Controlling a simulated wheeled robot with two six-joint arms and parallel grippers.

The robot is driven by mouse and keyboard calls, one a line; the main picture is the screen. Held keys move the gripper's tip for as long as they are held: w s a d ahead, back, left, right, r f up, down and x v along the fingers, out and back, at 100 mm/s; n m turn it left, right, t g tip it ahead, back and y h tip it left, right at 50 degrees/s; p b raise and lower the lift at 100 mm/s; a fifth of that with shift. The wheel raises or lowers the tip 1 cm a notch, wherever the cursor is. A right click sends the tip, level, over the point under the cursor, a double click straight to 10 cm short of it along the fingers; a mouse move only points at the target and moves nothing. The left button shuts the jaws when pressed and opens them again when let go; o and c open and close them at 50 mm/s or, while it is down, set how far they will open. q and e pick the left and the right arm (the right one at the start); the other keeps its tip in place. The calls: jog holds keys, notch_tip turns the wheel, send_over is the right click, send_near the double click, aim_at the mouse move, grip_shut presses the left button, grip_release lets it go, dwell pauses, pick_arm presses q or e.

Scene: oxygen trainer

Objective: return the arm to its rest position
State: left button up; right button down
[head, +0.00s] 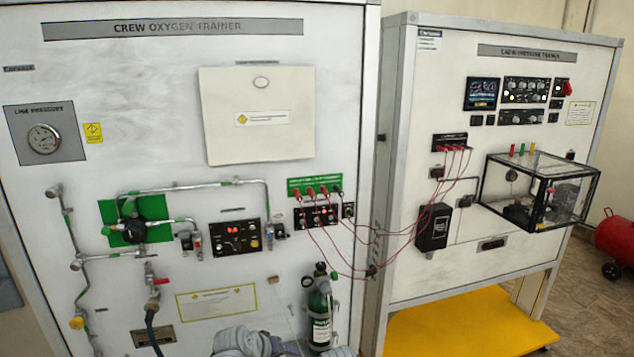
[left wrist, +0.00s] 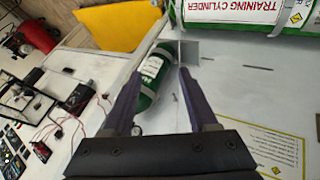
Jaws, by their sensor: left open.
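My left gripper (left wrist: 160,73) is open in the left wrist view, its two dark fingers spread apart. The green oxygen cylinder (left wrist: 151,72) with a white label shows beyond and between the fingers; I see no grip on it. In the head view this cylinder (head: 320,312) stands upright against the lower part of the crew oxygen trainer panel (head: 130,80). Grey-white parts of my arm show at the bottom edge of the head view, low in front of the panel. The fingertips are not clear there. My right gripper is not in view.
A second panel (head: 440,80) with a clear box (head: 540,190) jutting out stands at the right. Red leads (head: 400,238) hang between the panels. A yellow platform (head: 470,325) and a red tank (head: 615,238) are low at the right. A training cylinder label (left wrist: 235,11) shows close by.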

pick_arm(q)
jog(key=s+a+f+m+g+y, duration=0.2)
jog(key=s+a+f+g+y, duration=0.25)
jog(key=s+a, duration=0.45)
jog(key=s+d+m+g+y, duration=0.1)
jog(key=s+d+m, duration=0.3)
jog(key=s+d, duration=0.4)
jog(key=d+g, duration=0.1)
jog(key=d, duration=0.2)
jog(key=shift+d+f, duration=0.15)
jog(key=shift+d, duration=0.15)
